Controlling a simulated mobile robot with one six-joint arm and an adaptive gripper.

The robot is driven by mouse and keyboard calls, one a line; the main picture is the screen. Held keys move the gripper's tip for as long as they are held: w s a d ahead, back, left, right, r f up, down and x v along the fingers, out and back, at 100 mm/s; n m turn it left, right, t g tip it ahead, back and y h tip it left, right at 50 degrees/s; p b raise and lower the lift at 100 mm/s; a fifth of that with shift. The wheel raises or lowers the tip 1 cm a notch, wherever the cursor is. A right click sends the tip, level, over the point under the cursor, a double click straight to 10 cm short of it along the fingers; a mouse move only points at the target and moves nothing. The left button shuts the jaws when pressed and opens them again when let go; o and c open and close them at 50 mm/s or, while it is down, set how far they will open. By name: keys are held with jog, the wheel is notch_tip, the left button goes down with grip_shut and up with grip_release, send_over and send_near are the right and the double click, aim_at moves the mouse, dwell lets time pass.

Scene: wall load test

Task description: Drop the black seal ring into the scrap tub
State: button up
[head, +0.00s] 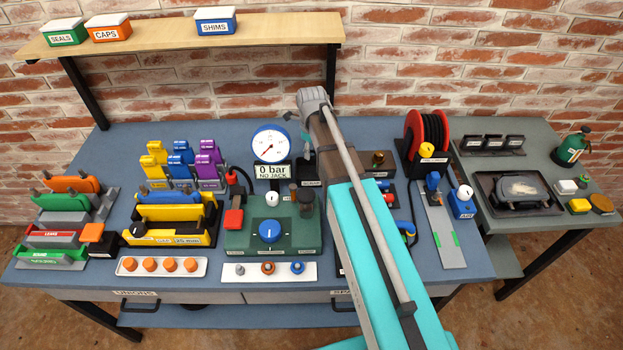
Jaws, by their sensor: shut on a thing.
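My gripper (304,132) is at the far end of my arm, pointing down in front of the brick wall, just right of the pressure gauge. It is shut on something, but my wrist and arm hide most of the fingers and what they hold. I cannot make out the black seal ring anywhere. A small dark tub with a white label (311,183), which looks like the scrap tub, stands at the back of the blue bench below my gripper. My arm covers its right side, and the label is too small to read surely.
The round gauge (271,144) stands close left of my gripper. A green test block (245,238) with a blue knob is in front. A red hose reel (427,135) stands to the right. The wooden shelf (270,31) above holds boxes of seals, caps and shims.

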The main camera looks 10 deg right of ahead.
aim_at(312, 172)
jog(key=shift+f+b, duration=1.25)
jog(key=shift+f, duration=0.35)
jog(key=o, duration=0.8)
